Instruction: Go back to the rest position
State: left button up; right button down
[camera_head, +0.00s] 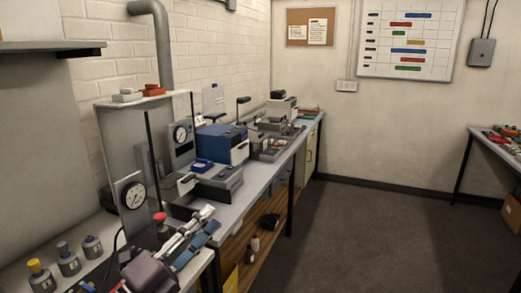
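My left gripper (203,225) shows at the bottom, over the near part of the workbench, with its dark wrist (150,272) at the frame's lower edge. Its finger parts point up and to the right, and I cannot make out whether they are apart or closed on anything. My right gripper is not in view. Three small grey cylinders stand upright at the lower left: one with a yellow top (40,277), one in the middle (68,260) and one further back (93,248). They stand apart from the gripper.
A dial gauge stand (132,194) with a red knob is close behind my gripper. A blue machine (222,143) and other equipment line the bench (262,172) along the left wall. Another table (501,152) is at the right. The dark floor (365,235) between is clear.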

pick_arm(q)
jog(key=s+a+f+n+g+y, duration=0.1)
jog(key=s+a+f+n+y, duration=0.2)
jog(key=a+f+n+y, duration=0.55)
jog(key=s+a+f+n+g+y, duration=0.15)
jog(key=a+f+n+y, duration=0.35)
jog(key=f+n, duration=0.65)
jog(key=s+d+f+n+g, duration=0.2)
jog(key=s+f+g, duration=0.3)
jog(key=s, duration=0.4)
jog(key=s+d+f+n+g, duration=0.1)
jog(key=s+f+g, duration=0.2)
jog(key=s+f, duration=0.45)
jog(key=s+d+f+n+g, duration=0.25)
jog(key=s+f, duration=0.25)
jog(key=s, duration=0.5)
notch_tip(320, 180, down, 27)
jog(key=s+a+g, duration=0.1)
jog(key=s+g, duration=0.1)
jog(key=s+a+f+g, duration=0.1)
jog(key=s+a+f, duration=0.2)
jog(key=s+f, duration=1.2)
jog(key=shift+s+m, duration=0.45)
jog(key=shift+s, duration=0.2)
